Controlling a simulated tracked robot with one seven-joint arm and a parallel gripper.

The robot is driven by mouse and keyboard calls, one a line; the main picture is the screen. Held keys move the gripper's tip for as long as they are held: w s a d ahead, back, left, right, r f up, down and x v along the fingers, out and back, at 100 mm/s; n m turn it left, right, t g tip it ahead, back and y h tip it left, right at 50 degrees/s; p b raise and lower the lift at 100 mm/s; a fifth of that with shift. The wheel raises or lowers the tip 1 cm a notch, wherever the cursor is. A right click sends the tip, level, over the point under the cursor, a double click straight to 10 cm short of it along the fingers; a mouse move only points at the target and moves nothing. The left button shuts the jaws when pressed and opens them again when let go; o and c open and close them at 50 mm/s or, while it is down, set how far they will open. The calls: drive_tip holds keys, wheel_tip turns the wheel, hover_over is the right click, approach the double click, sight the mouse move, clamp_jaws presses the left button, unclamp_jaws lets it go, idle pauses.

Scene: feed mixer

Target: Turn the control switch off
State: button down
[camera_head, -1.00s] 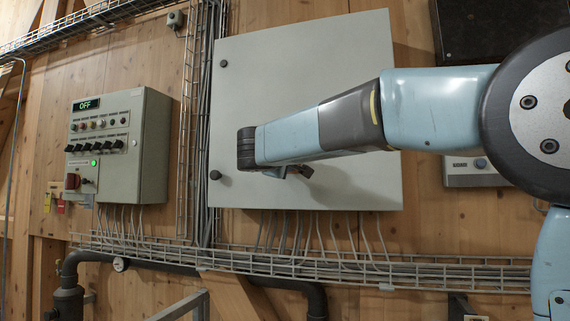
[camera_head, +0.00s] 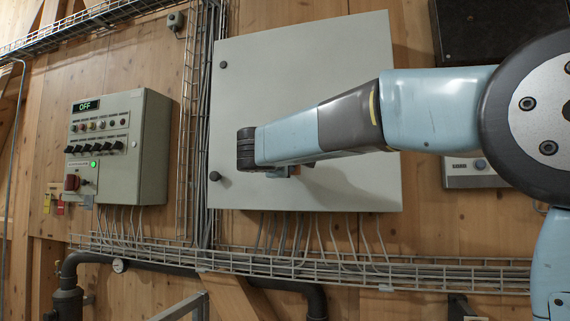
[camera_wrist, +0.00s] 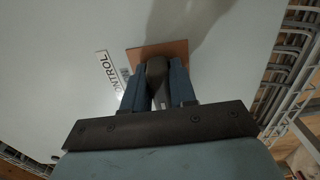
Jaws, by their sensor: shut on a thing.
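The control switch (camera_wrist: 157,75) is a dark handle on a square orange-brown plate (camera_wrist: 176,50) in the wrist view. A partly hidden label (camera_wrist: 113,80) ending in "NTROL" is beside it on the pale cabinet door. My gripper (camera_wrist: 158,82) has its two blue fingers on either side of the handle and is shut on it. In the head view, my forearm hides the switch and most of my gripper; only a small part shows below the wrist (camera_head: 284,171). The large grey cabinet (camera_head: 300,60) carries the switch.
A smaller control box (camera_head: 150,150) at left has a green-lettered "OFF" display (camera_head: 86,105), several buttons and a red rotary switch (camera_head: 72,182). A wire cable tray (camera_head: 330,264) runs below the cabinet. A white-grey device (camera_head: 465,172) is at right.

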drive_tip(key=c, duration=1.2)
unclamp_jaws()
drive_tip(key=shift+a+f, duration=0.2)
drive_tip(key=shift+a, duration=0.1)
drive_tip(key=shift+o, duration=1)
drive_tip(key=shift+d, duration=0.15)
drive_tip(key=shift+r, duration=0.1)
drive_tip(key=v, duration=1.3)
drive_tip(key=shift+s, duration=0.35)
